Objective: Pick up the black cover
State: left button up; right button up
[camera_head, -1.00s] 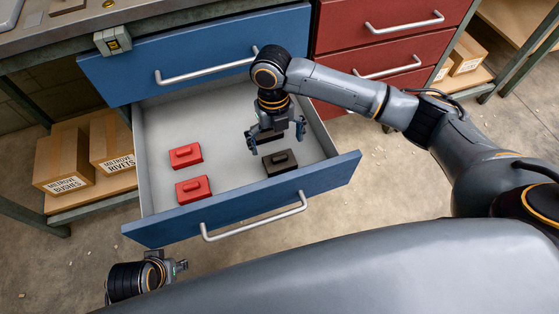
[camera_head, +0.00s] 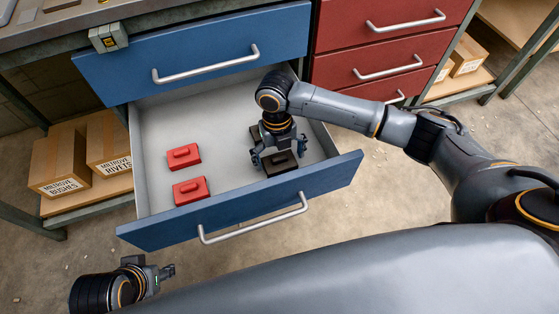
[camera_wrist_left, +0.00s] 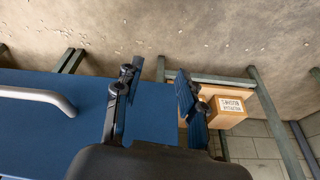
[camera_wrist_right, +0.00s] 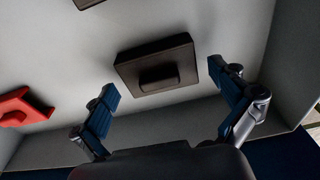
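A black cover (camera_head: 284,167) with a raised block handle lies on the floor of the open drawer, near its front right. It also shows in the right wrist view (camera_wrist_right: 140,62), just beyond and between the fingertips. My right gripper (camera_head: 279,154) is open above this cover, fingers on either side, and does not visibly touch it. A second black cover (camera_head: 255,131) lies further back, partly hidden by my right gripper; its edge shows in the right wrist view (camera_wrist_right: 88,2). My left gripper (camera_wrist_left: 156,78) is open and empty, outside the drawer in front.
Two red covers (camera_head: 183,156) (camera_head: 190,190) lie in the left half of the blue drawer (camera_head: 240,212). The drawer's walls and front panel surround the right gripper. A closed blue drawer (camera_head: 200,60) is above. Cardboard boxes (camera_head: 62,165) stand on a shelf at left.

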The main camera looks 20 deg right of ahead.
jog(key=c, duration=0.8)
jog(key=shift+c, duration=0.2)
